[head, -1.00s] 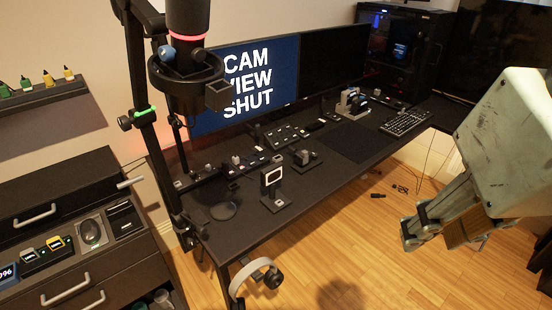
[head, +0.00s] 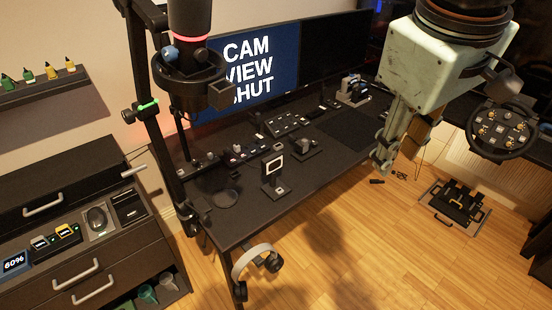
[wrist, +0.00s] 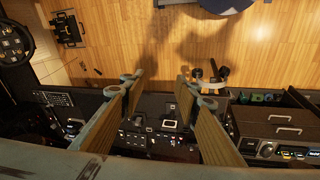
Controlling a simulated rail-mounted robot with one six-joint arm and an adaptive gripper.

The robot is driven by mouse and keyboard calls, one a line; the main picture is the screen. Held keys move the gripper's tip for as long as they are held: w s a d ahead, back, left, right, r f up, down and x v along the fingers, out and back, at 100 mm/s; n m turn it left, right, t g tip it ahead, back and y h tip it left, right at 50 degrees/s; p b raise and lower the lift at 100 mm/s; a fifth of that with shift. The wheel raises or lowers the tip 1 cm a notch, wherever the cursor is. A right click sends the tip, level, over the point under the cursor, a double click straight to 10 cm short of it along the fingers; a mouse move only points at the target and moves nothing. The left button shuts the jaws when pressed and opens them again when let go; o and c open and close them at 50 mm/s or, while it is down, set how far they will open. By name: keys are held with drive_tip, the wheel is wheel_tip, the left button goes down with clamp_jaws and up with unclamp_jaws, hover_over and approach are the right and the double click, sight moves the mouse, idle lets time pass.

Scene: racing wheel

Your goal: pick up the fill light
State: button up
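What looks like the fill light is a small upright panel with a bright white frame (head: 275,166) on a dark base. It stands near the front edge of the black desk (head: 235,225) in the head view. In the wrist view a small light shape (wrist: 170,124) between my fingers may be the same panel, but it is too small to be sure. My gripper (head: 383,162) hangs to the right of the panel and apart from it. In the wrist view my gripper (wrist: 161,80) has its two fingers wide apart with nothing between them.
A microphone on a boom arm (head: 190,60) rises at the desk's left end. Headphones (head: 257,258) hang at the front edge. Small control boxes (head: 285,124) and monitors (head: 245,70) stand behind the panel. A steering wheel (head: 502,130) and pedals (head: 455,203) are at right.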

drive_tip(key=w+a+f+n+p, duration=0.1)
drive_tip(key=w+a+n+p, duration=0.3)
drive_tip(key=w, duration=0.7)
drive_tip(key=n+h+p, duration=0.2)
drive_tip(key=n+p, duration=0.5)
drive_tip(key=n, duration=0.9)
hover_over(268, 158)
drive_tip(key=s+a, duration=0.2)
drive_tip(key=s, duration=0.1)
wheel_tip(268, 158, down, 22)
drive_tip(key=shift+w+a+f+h, duration=0.3)
drive_tip(key=shift+w+f, duration=0.05)
drive_tip(key=shift+f, duration=0.05)
drive_tip(key=shift+f, duration=0.1)
drive_tip(key=shift+b+x, duration=2.8)
drive_tip(key=shift+x, duration=1.4)
drive_tip(key=shift+f, duration=0.2)
